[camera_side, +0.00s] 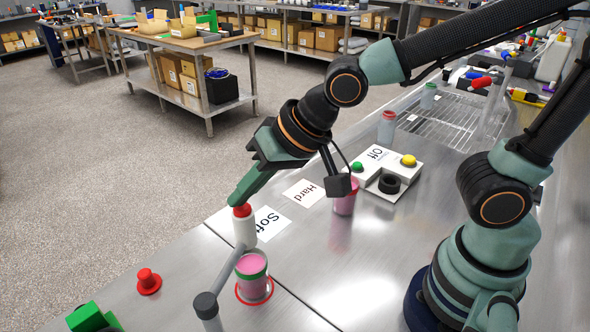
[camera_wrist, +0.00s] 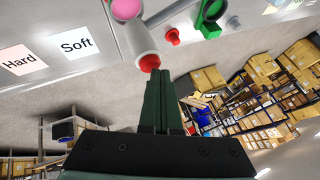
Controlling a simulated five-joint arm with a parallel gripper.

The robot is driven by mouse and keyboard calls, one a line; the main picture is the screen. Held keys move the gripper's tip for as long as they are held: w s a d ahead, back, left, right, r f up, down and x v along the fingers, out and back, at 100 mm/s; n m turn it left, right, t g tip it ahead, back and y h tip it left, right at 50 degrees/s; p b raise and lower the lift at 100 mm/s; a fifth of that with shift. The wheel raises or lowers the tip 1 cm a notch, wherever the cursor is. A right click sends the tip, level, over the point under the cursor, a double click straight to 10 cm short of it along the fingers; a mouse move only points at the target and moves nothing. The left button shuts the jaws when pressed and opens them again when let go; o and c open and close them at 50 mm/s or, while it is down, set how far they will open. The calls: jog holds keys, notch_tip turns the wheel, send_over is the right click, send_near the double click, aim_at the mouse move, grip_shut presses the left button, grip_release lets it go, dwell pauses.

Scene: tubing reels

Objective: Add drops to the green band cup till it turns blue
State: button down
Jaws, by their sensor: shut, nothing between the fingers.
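The green band cup (camera_side: 252,268) holds pink liquid and stands inside a red ring (camera_side: 254,291) on the metal bench. Its pink liquid also shows at the top of the wrist view (camera_wrist: 126,8). A white bottle (camera_side: 245,231) with a red top (camera_side: 242,210) is beside the cup, behind it in the side view. My gripper (camera_side: 237,201) is shut and empty, its fingertips at the red top; I cannot tell whether they press on it. In the wrist view my gripper (camera_wrist: 158,74) is just below the red top (camera_wrist: 149,62).
A grey rod with a dark cap (camera_side: 206,304) stands by the cup. A red knob (camera_side: 148,281) and a green object (camera_side: 88,318) are at left. "Soft" (camera_side: 268,222) and "Hard" (camera_side: 304,193) cards, another pink cup (camera_side: 345,198) and a white button unit (camera_side: 387,170) lie behind.

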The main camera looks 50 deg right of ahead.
aim_at(247, 207)
jog(key=shift+r, duration=0.9)
jog(key=shift+r, duration=2.5)
jog(key=shift+d, duration=0.15)
jog(key=s+d+f+n+h, duration=0.1)
jog(key=d+h, duration=0.1)
jog(key=d, duration=0.7)
jog(key=s+d+f+n+h, duration=0.1)
jog(key=d+f, duration=0.1)
jog(key=d, duration=0.7)
jog(key=shift+s+d+f+g+h, duration=0.25)
jog(key=shift+s+d+g+h, duration=0.15)
